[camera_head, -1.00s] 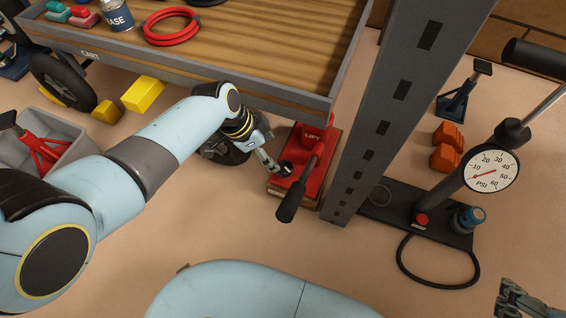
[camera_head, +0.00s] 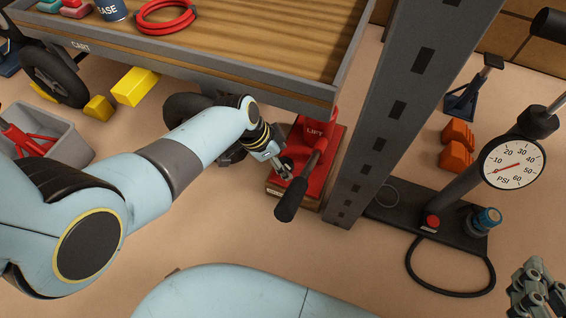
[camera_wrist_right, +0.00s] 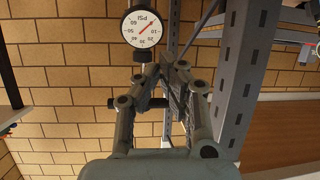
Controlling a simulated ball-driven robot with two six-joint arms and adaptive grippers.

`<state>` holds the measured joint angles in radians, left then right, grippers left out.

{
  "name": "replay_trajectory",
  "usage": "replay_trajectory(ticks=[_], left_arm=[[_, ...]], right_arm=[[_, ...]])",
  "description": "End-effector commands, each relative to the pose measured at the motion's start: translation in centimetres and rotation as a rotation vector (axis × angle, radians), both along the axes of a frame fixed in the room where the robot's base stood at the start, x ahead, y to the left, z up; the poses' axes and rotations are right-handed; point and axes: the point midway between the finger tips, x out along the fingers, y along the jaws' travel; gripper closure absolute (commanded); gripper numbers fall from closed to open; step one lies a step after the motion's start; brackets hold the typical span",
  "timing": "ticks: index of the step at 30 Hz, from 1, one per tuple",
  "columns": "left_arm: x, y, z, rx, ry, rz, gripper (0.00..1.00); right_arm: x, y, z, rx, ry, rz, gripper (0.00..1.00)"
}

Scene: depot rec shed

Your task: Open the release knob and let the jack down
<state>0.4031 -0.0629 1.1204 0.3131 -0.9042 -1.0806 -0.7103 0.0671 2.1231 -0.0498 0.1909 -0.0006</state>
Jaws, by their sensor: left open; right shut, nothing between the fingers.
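My right gripper (camera_head: 538,290) is shut and empty at the lower right, away from the jack. Its fingers (camera_wrist_right: 166,62) come together in the right wrist view.
A grey slotted post (camera_head: 375,135) stands just right of the jack. Farther right is a pump with a PSI gauge (camera_head: 512,162), also in the right wrist view (camera_wrist_right: 142,27), and a black hose (camera_head: 413,277).

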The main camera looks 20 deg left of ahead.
Motion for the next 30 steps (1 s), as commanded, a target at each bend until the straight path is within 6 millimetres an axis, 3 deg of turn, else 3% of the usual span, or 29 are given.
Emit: replay_trajectory(ticks=[6, 12, 23, 30], left_arm=[[0.2, -0.3, -1.1, -0.001, 0.002, 0.0, 0.33], [0.3, -0.5, -1.5, -0.001, 0.002, 0.0, 0.33], [0.4, -0.5, -1.5, -0.001, 0.001, 0.0, 0.33], [0.4, -0.5, -1.5, -0.001, 0.001, 0.0, 0.65]], right_arm=[[2.9, 0.4, 3.6, 0.0, -0.177, 0.02, 1.0], [4.1, 0.6, 5.6, -0.001, -0.271, 0.03, 1.0], [4.3, 0.7, 6.3, 0.0, -0.296, 0.032, 1.0], [4.3, 0.7, 6.3, 0.001, -0.294, 0.032, 1.0]])
